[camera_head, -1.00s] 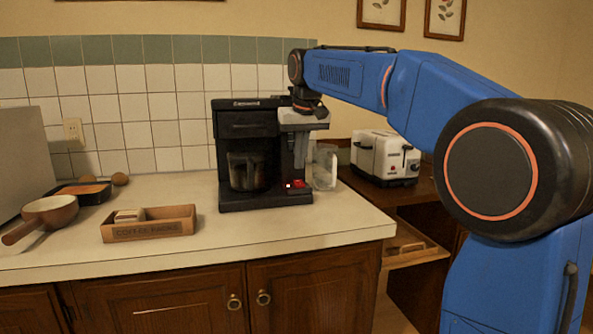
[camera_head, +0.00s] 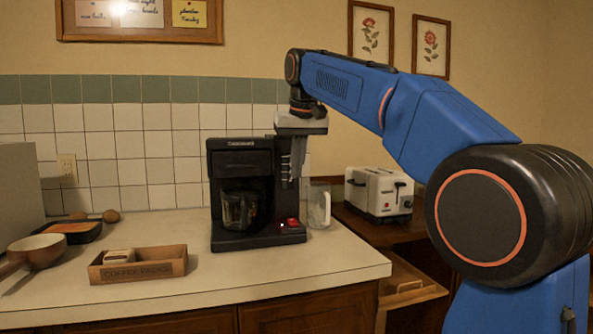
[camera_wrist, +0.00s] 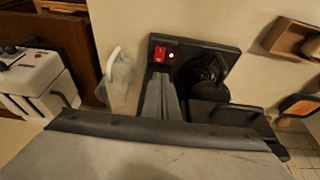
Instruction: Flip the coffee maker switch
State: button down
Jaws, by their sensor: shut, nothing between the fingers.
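The black coffee maker (camera_head: 240,165) stands upright on the counter with a glass carafe (camera_head: 239,210) inside. Its red switch (camera_head: 292,222) sits at the right front of the base, with a small white light beside it. The switch also shows in the wrist view (camera_wrist: 160,54), just beyond the fingertips. My gripper (camera_head: 296,178) is shut and empty. It points down above the switch, in front of the right side of the coffee maker, with a gap below the fingertips. In the wrist view my gripper's fingers (camera_wrist: 161,82) are together.
A clear pitcher (camera_head: 319,206) stands close to the right of the coffee maker. A white toaster (camera_head: 379,192) is farther right. The counter front is clear.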

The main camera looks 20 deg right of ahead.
aim_at(293, 221)
jog(key=shift+w+d+r, duration=0.15)
jog(key=shift+w+r, duration=0.05)
jog(key=shift+w, duration=0.6)
jog(key=shift+f, duration=0.15)
jog(key=x, duration=1.3)
jog(key=shift+s+f, duration=0.2)
jog(key=shift+f, duration=0.25)
jog(key=shift+w+f, duration=0.1)
jog(key=shift+f, duration=0.1)
jog(key=shift+s, duration=0.85)
